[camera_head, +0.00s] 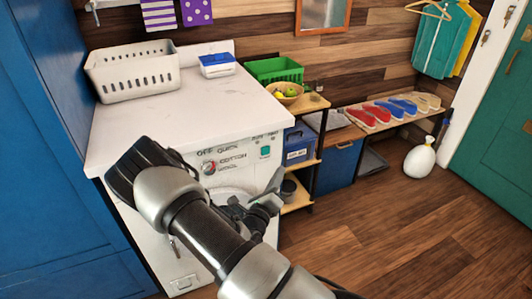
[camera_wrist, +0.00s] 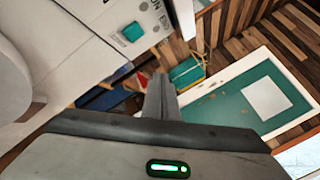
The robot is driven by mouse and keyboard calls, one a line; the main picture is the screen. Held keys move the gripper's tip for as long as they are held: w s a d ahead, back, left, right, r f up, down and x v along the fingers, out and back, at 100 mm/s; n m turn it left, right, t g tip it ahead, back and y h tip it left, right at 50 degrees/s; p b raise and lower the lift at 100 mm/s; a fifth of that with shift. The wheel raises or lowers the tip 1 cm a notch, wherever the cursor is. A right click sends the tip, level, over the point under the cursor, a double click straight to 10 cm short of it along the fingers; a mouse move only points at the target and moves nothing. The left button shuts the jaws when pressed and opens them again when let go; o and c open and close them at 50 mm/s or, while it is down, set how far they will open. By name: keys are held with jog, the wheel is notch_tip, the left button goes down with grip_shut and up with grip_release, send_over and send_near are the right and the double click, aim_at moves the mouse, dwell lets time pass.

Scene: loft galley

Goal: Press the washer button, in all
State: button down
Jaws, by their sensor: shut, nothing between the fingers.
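The white washer (camera_head: 180,240) stands under a white counter (camera_head: 190,110). A small square teal button (camera_head: 265,151) sits at the right end of its control panel, to the right of a red-centred dial (camera_head: 209,167). The button also shows in the wrist view (camera_wrist: 132,32), upper left of the fingers. My gripper (camera_head: 276,182) is shut and empty, in front of the washer's upper right and lower in the picture than the button. In the wrist view my closed fingers (camera_wrist: 160,98) appear apart from the button. My arm hides part of the panel and door.
On the counter are a white basket (camera_head: 135,72) and a blue-and-white box (camera_head: 217,66). A wooden shelf (camera_head: 308,103) with a fruit basket (camera_head: 287,92) stands close right of the washer. A blue cabinet (camera_head: 40,150) borders the left. Wooden floor (camera_head: 400,230) is clear at right.

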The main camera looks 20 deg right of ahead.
jog(key=w+b, duration=0.2)
jog(key=w, duration=0.5)
jog(key=shift+w, duration=0.4)
jog(key=shift+w+a, duration=0.1)
jog(key=shift+w, duration=0.05)
dwell(1.6)
jog(key=shift+w, duration=0.3)
jog(key=shift+w, duration=0.45)
dwell(0.6)
dwell(0.4)
jog(key=shift+s+p, duration=0.5)
jog(key=shift+s, duration=0.4)
jog(key=shift+s+p, duration=1.15)
jog(key=shift+s, duration=1.35)
